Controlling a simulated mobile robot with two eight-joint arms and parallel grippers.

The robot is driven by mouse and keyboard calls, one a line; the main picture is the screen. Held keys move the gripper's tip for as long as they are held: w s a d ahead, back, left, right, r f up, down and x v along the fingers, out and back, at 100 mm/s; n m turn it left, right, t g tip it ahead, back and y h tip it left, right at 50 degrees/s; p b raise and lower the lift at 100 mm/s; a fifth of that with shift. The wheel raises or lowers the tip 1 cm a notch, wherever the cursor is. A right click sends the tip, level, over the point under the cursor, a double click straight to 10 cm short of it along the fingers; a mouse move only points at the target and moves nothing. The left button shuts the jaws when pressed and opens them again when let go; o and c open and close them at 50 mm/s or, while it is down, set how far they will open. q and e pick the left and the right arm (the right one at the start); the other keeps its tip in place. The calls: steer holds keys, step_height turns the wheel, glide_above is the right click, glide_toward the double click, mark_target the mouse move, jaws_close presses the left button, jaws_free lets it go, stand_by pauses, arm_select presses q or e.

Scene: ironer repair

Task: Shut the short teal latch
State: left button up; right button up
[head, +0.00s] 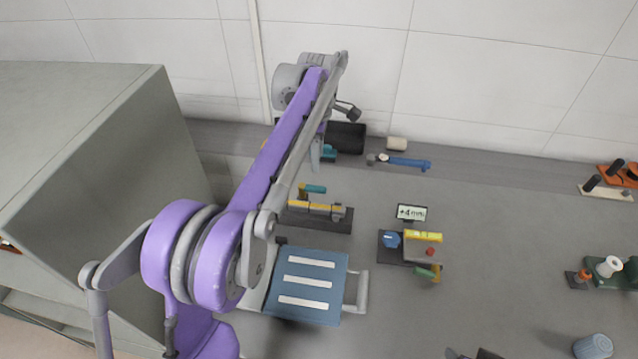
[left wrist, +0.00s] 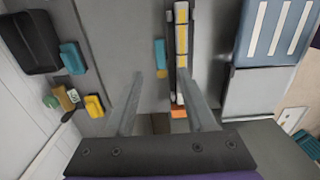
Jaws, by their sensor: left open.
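A short teal latch handle (head: 315,188) with a yellow end sits behind the yellow-and-grey bar fixture (head: 320,209). My left gripper (head: 316,156) is open above the bench. In the left wrist view its fingers (left wrist: 162,85) are spread, with the handle's yellow end seen between their tips; contact does not show. Dark shapes at the head view's bottom edge may be my right gripper (head: 478,354); its jaws cannot be made out.
A blue panel with white strips (head: 308,288) lies in front of the bar. A fixture with a green handle (head: 425,272) and a small display (head: 411,212) stands to the right. A black bin (head: 347,137) and blue tool (head: 408,163) are behind.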

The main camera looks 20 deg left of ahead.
mark_target(318, 188)
arm_select(q)
step_height(318, 188, down, 11)
steer(key=shift+r+b, duration=0.2)
steer(key=shift+b, duration=0.15)
jaws_close()
stand_by(0.3)
